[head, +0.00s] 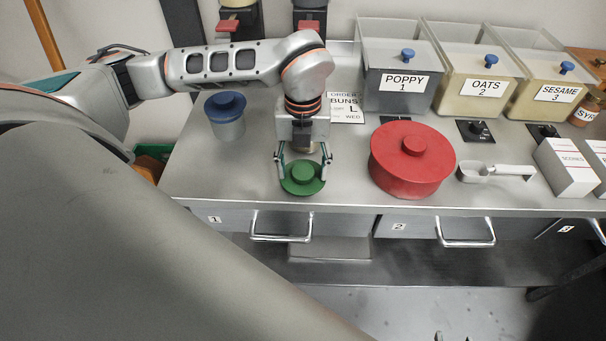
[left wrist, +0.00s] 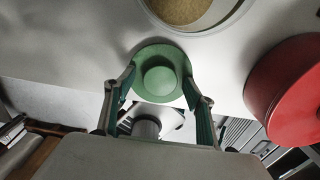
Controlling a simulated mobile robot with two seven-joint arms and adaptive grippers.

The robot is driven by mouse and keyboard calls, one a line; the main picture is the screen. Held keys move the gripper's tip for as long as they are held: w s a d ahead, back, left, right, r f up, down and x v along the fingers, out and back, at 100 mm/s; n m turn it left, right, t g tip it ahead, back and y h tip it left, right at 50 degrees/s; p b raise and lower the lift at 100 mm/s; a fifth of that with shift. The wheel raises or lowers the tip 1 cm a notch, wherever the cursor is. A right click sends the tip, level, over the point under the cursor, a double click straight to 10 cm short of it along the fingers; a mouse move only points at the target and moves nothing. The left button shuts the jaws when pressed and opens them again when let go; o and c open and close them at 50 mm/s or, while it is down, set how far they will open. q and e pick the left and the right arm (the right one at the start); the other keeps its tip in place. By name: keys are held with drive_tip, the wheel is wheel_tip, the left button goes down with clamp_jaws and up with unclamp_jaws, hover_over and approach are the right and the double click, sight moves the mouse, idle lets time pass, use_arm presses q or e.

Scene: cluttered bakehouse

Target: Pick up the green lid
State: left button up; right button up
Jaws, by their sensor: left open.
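The green lid (head: 303,180) lies flat on the steel counter near its front edge, knob up. In the left wrist view the green lid (left wrist: 160,74) shows between and just beyond the fingertips. My left gripper (head: 304,172) points down over the lid, its fingers open on either side of the knob. In the left wrist view the open left gripper (left wrist: 160,88) has nothing clamped in it; I cannot tell whether a finger touches the rim. Only small tips, perhaps of my right gripper, show at the head view's bottom edge.
An open canister with grainy contents (left wrist: 188,8) stands behind the lid, mostly hidden in the head view. A red lidded pot (head: 411,165) stands close right, a blue-lidded canister (head: 227,118) left. A scoop (head: 495,172) and white boxes (head: 566,168) are farther right. Drawer handles (head: 281,238) project below the counter.

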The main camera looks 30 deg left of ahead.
use_arm(q)
drive_tip(key=c, duration=0.9)
drive_tip(key=shift+c, duration=0.5)
use_arm(e)
drive_tip(key=shift+f, duration=0.2)
drive_tip(key=shift+s, duration=0.1)
drive_tip(key=shift+f, duration=0.1)
